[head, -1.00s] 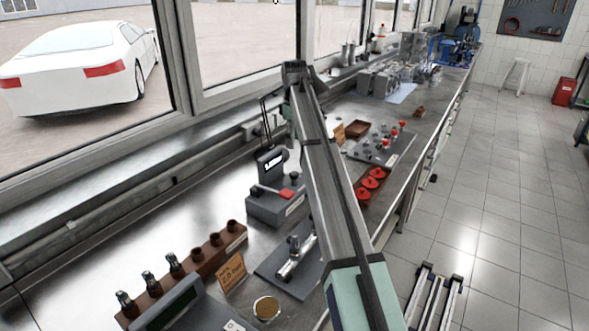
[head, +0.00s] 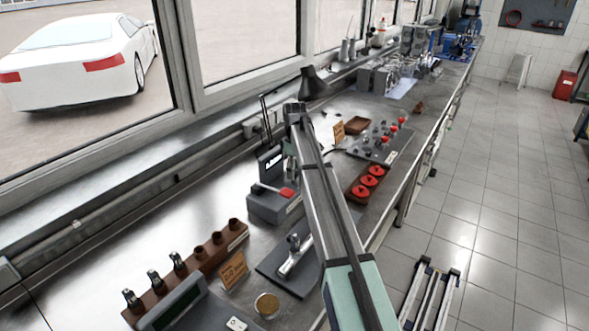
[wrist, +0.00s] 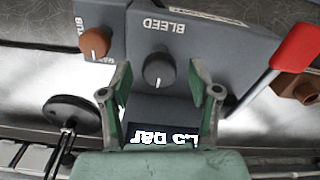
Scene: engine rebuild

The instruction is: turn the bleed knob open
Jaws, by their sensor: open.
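The dark grey bleed knob (wrist: 159,70) sits on a grey box face marked BLEED, upside down in the wrist view. A pale pointer mark shows on the knob. My gripper (wrist: 160,92) is open, with its green fingers on either side of the knob's line and apart from it. I cannot tell the gap in depth. A lit display (wrist: 165,138) reading in bar shows upside down between the fingers. In the head view the grey box (head: 268,205) with a red-ended lever stands on the bench, and my arm partly covers that area.
A brown knob (wrist: 94,42) sits beside the bleed knob, and a red lever handle (wrist: 296,45) is at the right. In the head view a brown tray of red caps (head: 355,193) and a holder with several dark-topped parts (head: 200,257) are on the bench.

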